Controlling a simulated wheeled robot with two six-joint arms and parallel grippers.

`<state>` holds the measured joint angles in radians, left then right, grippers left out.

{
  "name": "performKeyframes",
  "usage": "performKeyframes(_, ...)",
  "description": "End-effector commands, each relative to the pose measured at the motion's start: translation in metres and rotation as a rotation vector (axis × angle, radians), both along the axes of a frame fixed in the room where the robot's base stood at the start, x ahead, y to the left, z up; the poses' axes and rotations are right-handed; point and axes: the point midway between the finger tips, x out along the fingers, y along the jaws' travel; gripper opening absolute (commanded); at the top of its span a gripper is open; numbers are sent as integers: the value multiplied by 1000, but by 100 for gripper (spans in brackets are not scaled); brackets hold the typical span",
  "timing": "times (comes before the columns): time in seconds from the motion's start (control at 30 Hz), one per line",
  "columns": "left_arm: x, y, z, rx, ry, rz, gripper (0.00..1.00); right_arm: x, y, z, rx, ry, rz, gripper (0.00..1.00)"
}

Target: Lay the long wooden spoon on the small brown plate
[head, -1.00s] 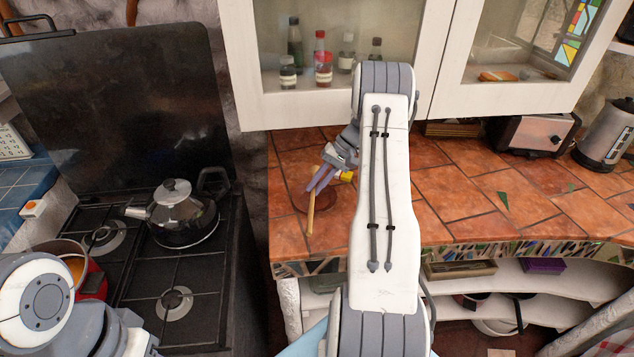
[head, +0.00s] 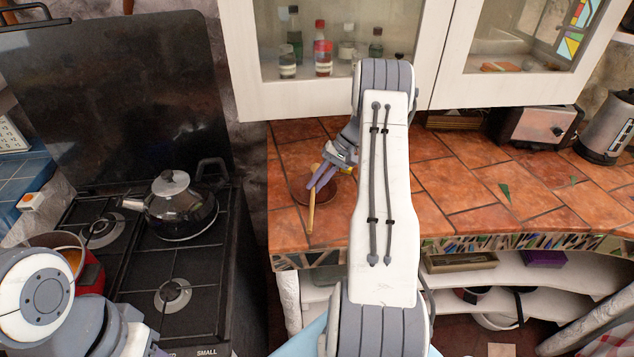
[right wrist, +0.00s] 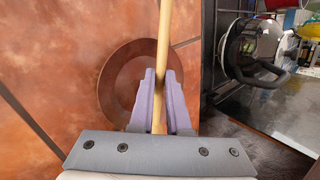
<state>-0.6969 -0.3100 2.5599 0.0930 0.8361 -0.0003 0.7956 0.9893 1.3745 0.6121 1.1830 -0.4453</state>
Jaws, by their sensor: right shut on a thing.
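My right gripper (head: 318,182) is shut on the long wooden spoon (head: 311,212) over the counter. In the right wrist view the light wooden handle (right wrist: 164,35) passes between the purple fingers (right wrist: 161,85) and runs on beyond them. The spoon's bowl end cannot be made out. The small brown plate (head: 297,191) lies flat on the counter behind the gripper, partly hidden by the gripper and spoon. In the right wrist view the round plate (right wrist: 108,85) lies beneath the spoon and fingers, most of it showing to the left. The spoon's height above it is unclear. My left gripper is out of view.
A stove with a kettle (head: 172,207) and a red pot (head: 88,272) stands left of the counter. A toaster (head: 533,124) and an electric kettle (head: 607,127) stand at the back right. The tiled counter (head: 470,185) right of my arm is mostly clear.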

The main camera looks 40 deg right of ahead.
Motion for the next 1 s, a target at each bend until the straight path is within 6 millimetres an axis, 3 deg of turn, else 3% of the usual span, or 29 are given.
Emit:
performKeyframes(0.47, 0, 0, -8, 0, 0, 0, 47, 0, 0, -11, 0, 0, 0, 0)
performKeyframes(0.5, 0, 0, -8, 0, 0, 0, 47, 0, 0, -11, 0, 0, 0, 18)
performKeyframes(0.6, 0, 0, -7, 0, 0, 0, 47, 0, 0, -10, 0, 0, 0, 50)
performKeyframes(0.87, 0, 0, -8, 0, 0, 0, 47, 0, -1, -9, -1, 0, 0, 50)
performKeyframes(1.0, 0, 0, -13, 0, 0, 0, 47, -2, -10, 1, -3, -2, -1, 50)
